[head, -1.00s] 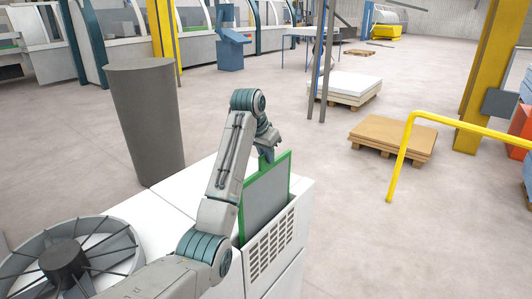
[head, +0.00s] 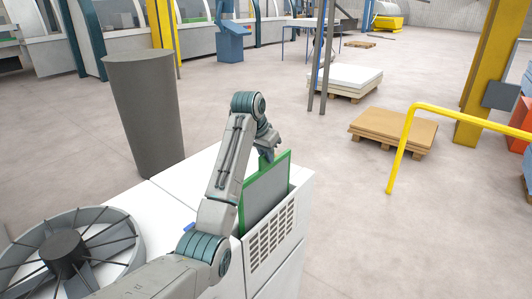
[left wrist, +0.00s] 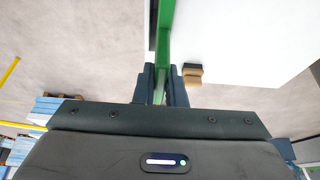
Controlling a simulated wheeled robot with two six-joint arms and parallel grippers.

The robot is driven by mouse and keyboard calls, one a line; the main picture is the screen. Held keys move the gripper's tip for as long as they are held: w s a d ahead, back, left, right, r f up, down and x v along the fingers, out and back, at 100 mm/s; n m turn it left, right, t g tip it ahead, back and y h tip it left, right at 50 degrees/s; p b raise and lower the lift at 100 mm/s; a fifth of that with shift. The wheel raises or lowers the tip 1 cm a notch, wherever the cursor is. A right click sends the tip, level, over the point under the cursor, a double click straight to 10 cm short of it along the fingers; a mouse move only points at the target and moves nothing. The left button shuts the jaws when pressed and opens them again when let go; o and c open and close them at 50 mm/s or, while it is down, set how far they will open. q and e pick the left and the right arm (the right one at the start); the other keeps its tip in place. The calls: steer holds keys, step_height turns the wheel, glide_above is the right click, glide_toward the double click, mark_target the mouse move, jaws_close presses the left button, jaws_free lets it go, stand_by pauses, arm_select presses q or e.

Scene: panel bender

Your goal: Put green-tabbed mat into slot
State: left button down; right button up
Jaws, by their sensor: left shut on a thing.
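The green-tabbed mat (head: 267,190) is a grey panel with a green frame. It stands upright at the right end of the white cabinet (head: 165,188), behind its slotted grille (head: 271,238), and its lower part is hidden inside the opening there. My left gripper (head: 267,155) is at the mat's top edge, shut on its green tab. In the left wrist view the two dark fingers (left wrist: 160,85) close on the green strip from both sides. My right gripper is in no view.
A round fan (head: 65,255) is on the cabinet's near left. A tall grey bin (head: 147,115) stands behind the cabinet. A yellow rail (head: 403,150) and a pallet with brown sheets (head: 392,132) are to the right. The floor between is clear.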

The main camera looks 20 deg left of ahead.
mark_target(266, 184)
arm_select(q)
steer(key=shift+f+b, duration=0.3)
steer(key=shift+f, duration=1.45)
steer(key=shift+f+b, duration=0.35)
steer(key=shift+f, duration=1.55)
steer(key=shift+f+b, duration=0.3)
steer(key=shift+f, duration=1.45)
steer(key=c, duration=1.4)
jaws_free()
